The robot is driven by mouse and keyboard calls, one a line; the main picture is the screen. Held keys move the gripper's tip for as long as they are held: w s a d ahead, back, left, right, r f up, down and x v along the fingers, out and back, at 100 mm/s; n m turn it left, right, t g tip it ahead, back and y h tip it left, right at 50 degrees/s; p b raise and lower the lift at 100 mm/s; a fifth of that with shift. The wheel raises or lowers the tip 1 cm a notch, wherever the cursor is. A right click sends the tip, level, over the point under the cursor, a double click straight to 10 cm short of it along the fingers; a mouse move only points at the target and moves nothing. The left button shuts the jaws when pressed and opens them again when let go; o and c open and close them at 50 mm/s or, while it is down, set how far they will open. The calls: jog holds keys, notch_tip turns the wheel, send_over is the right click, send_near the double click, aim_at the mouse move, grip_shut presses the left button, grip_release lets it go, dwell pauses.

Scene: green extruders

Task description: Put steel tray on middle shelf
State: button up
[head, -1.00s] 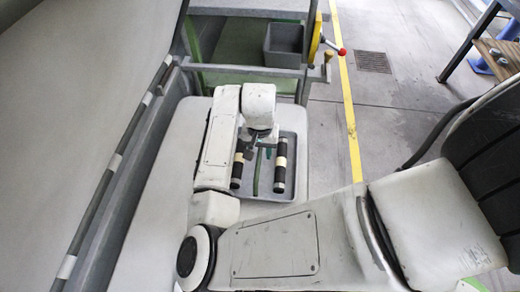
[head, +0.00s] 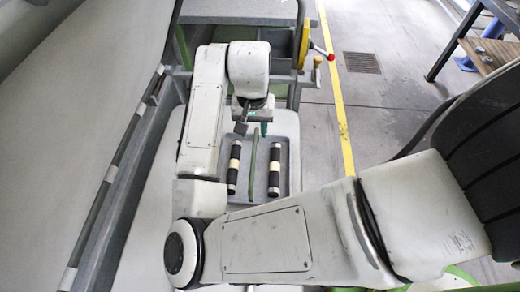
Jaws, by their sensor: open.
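The steel tray (head: 263,182) is a shallow grey tray lying flat on the pale surface (head: 290,128) in the middle of the view. It holds two dark rollers with pale bands, the left one (head: 234,167) and the right one (head: 274,170). A thin green strip (head: 252,165) stands between them. My gripper (head: 252,128) is open over the far edge of the tray, pointing down. My arm hides part of the tray's far and left sides. A grey rack (head: 235,10) stands beyond; its shelf levels are mostly hidden, so I cannot tell the middle one.
A yellow part with a red-knobbed lever (head: 331,57) projects from the rack's right side. A large pale panel (head: 80,90) fills the left side.

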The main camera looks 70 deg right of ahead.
jog(key=d+r+n+t+h, duration=0.1)
jog(key=d+r+n+h, duration=0.25)
jog(key=d, duration=0.45)
jog(key=s+a+f+n+y, duration=0.2)
jog(key=s+a+f+n, duration=0.3)
jog(key=a, duration=0.5)
jog(key=s+a+f+n+y, duration=0.1)
jog(key=s+a+f+n, duration=0.4)
jog(key=a+f, duration=0.5)
jog(key=shift+s+a+y, duration=0.35)
jog(key=shift+s+a, duration=0.2)
jog(key=shift+a, duration=0.15)
